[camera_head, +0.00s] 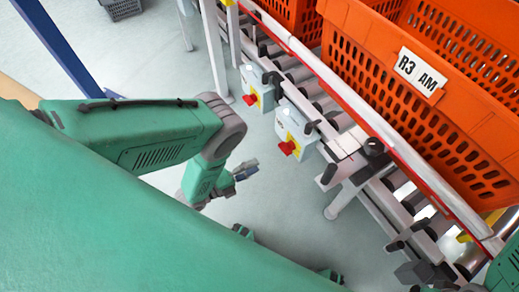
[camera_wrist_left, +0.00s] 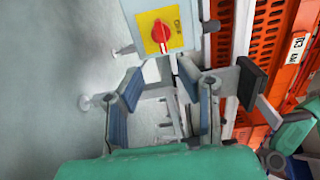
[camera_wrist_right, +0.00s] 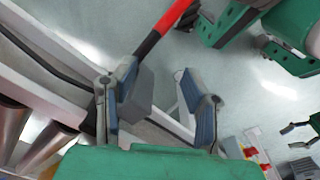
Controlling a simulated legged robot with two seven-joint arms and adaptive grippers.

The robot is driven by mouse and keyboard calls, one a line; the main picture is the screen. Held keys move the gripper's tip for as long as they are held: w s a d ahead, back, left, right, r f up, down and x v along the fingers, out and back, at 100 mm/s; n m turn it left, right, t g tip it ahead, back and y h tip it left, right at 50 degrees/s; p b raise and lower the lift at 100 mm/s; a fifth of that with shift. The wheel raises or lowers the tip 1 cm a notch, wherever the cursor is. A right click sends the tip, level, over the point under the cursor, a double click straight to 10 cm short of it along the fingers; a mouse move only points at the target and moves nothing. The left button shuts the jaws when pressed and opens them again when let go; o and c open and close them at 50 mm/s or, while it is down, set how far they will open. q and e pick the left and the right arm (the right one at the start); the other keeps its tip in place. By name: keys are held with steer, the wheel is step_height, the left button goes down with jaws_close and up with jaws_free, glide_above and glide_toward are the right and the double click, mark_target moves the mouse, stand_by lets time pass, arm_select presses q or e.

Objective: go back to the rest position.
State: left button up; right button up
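My left gripper (camera_head: 245,170) hangs over the pale floor beside the conveyor, left of the switch boxes. In the left wrist view my left gripper (camera_wrist_left: 157,85) has its fingers spread, with nothing between them but floor and conveyor frame behind. My right gripper (camera_head: 430,274) is at the bottom right in the head view, low by the conveyor and partly cut off. In the right wrist view my right gripper (camera_wrist_right: 160,88) has its fingers apart, and I see no object held. A red and black bar (camera_wrist_right: 160,32) passes close to its left finger; contact cannot be told.
A roller conveyor (camera_head: 345,130) runs diagonally at the right, carrying orange totes, one labelled R3 AM (camera_head: 430,105). Boxes with red switches (camera_head: 290,140) stick out from its side. A blue post (camera_head: 65,45) stands upper left.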

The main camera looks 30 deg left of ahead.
stand_by(0.5)
arm_select(q)
steer(key=s+a+r+n+g+y, duration=0.1)
steer(key=s+a+n+g+y, duration=0.1)
steer(key=a+n+g+y, duration=0.9)
steer(key=s+d+r+n+g+h, duration=0.1)
steer(key=s+d+r+n+g, duration=0.1)
steer(key=s+r+n, duration=0.45)
steer(key=s+d+r+n+g, duration=0.2)
steer(key=s+r+n, duration=0.1)
steer(key=s+n, duration=0.55)
step_height(320, 180, up, 14)
steer(key=s+m+p, duration=0.1)
steer(key=m+p, duration=0.1)
steer(key=p, duration=1.2)
steer(key=shift+a+f, duration=0.2)
steer(key=shift+a, duration=0.15)
